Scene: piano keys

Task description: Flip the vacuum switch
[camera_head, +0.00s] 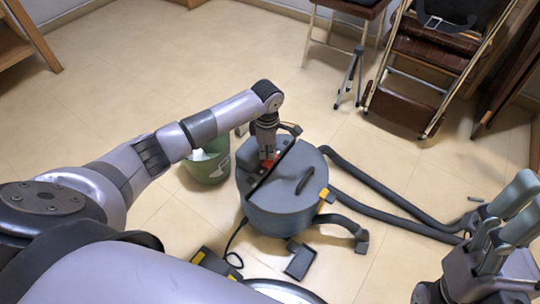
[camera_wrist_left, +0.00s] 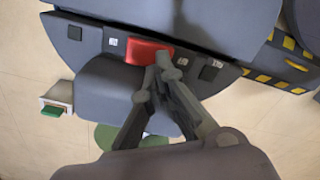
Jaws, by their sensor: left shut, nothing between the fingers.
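The vacuum is a grey round canister (camera_head: 285,205) standing on the floor, with a dark handle on its lid. Its red switch (camera_wrist_left: 150,51) sits on a dark panel between small marked labels in the left wrist view. In the head view the switch (camera_head: 268,163) shows as a small red patch, partly hidden by my gripper. My left gripper (camera_head: 267,156) points down over the panel, shut and empty. In the left wrist view its fingertips (camera_wrist_left: 160,66) meet at the lower edge of the red switch; I cannot tell whether they touch it. My right gripper (camera_head: 518,202) is open, far from the vacuum.
A green bucket (camera_head: 208,165) stands just left of the vacuum. Dark hoses (camera_head: 375,185) run from it to the right. A black floor attachment (camera_head: 300,262) lies in front. Folding chairs (camera_head: 425,60) stand at the back right. The floor at left is clear.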

